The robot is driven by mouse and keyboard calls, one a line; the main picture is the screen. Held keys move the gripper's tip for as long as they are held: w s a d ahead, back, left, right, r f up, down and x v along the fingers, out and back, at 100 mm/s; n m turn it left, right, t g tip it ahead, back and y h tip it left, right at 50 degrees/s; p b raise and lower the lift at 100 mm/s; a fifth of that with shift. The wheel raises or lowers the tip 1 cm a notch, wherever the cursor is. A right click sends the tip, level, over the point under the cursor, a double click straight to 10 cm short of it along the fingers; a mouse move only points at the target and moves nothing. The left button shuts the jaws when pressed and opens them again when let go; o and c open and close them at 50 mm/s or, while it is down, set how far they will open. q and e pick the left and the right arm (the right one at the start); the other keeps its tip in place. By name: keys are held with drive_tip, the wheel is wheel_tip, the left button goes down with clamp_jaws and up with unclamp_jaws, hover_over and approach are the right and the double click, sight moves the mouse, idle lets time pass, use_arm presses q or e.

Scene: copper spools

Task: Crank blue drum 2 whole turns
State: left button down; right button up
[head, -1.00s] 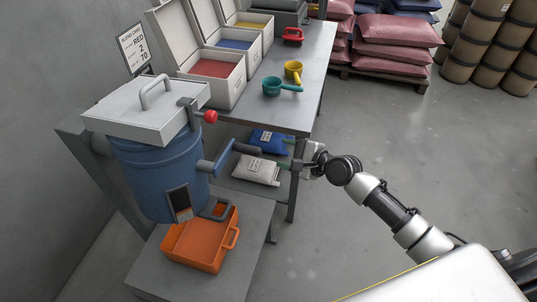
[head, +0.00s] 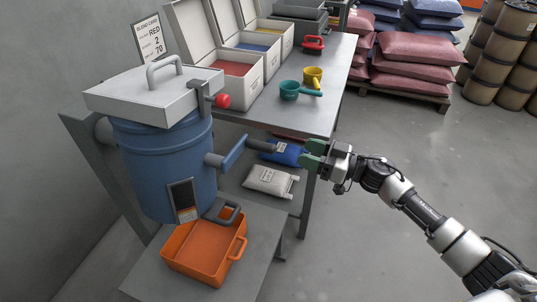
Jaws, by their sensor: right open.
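The blue drum (head: 165,160) stands upright on its mount at the left, its grey lid (head: 150,95) on. A latch with a red knob (head: 222,101) sits at the lid's right edge. The crank (head: 232,153) sticks out from the drum's right side and ends in a dark handle (head: 262,146) pointing right. My right gripper (head: 308,154) is open, its green fingers just right of the handle's end, apart from it. A blend card (head: 149,38) reads RED, 2, 70. My left gripper is out of view.
An orange bin (head: 205,250) stands below the drum's outlet. Boxes of red (head: 233,68), blue and yellow material, a teal scoop (head: 290,90) and a yellow scoop (head: 313,75) are on the bench. A white bag (head: 270,180) and a blue bag (head: 284,153) lie on the lower shelf.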

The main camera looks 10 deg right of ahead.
sight(268, 148)
drive_tip(key=shift+n+g, duration=0.6)
drive_tip(key=shift+n, duration=0.1)
drive_tip(key=x, duration=0.7)
drive_tip(key=f+x, duration=0.1)
drive_tip(key=x, duration=0.2)
drive_tip(key=shift+a+p, duration=0.4)
clamp_jaws()
